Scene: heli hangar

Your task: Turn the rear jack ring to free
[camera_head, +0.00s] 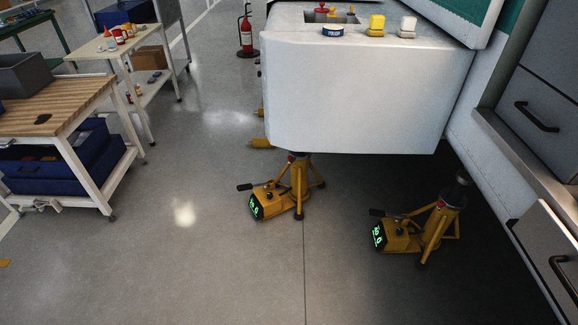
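Two yellow tripod jacks stand on the floor, each with a dark lever and a lit green display. The nearer-to-middle jack (299,184) rises under the white body (360,105), and its top is partly hidden by that body. The right jack (440,222) stands farther right in shadow, with its dark top post in view. A small red part shows near the top of each jack; I cannot tell its setting. I cannot tell which jack is the rear one. Neither of my grippers is in view.
A wooden-topped cart (60,103) with blue bins and a white table (108,53) stand at left. A red fire extinguisher (246,35) stands at the back. Grey drawers (537,102) line the right. The floor in the middle front is clear.

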